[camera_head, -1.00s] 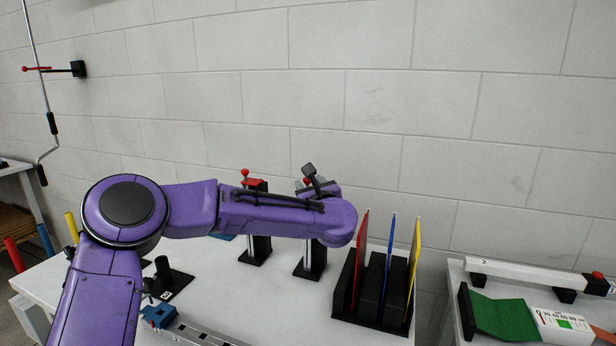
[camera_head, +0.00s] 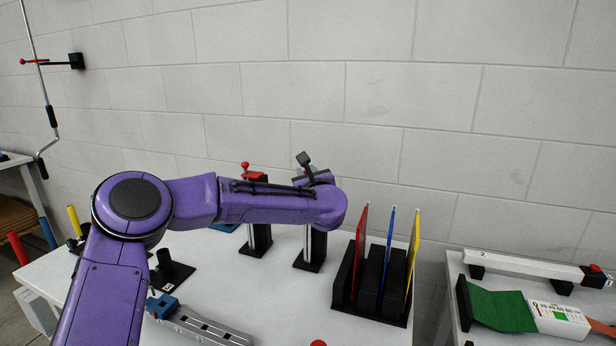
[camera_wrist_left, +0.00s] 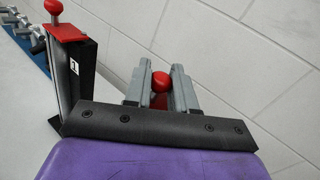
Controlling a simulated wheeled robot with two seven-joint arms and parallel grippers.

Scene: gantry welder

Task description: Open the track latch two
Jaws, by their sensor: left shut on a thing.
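Two black latch stands are on the white table. One (camera_head: 257,225) has a red top and red knob (camera_head: 245,165), and its label reads 1 in the left wrist view (camera_wrist_left: 78,75). The other stand (camera_head: 314,245), just right of it, is the one my left gripper (camera_head: 312,180) is at. The purple wrist covers most of its top. In the left wrist view, the two grey fingers (camera_wrist_left: 161,72) are shut on a red knob (camera_wrist_left: 161,82), with part of a red lever behind it. The second stand's label is hidden. My right gripper is out of view.
A black rack (camera_head: 370,305) with red, blue and yellow panels stands close to the right. A blue-ended rail (camera_head: 205,330) and a black post (camera_head: 166,268) are at the front left. A white wall (camera_head: 400,110) is behind. The table in front of the stands is clear.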

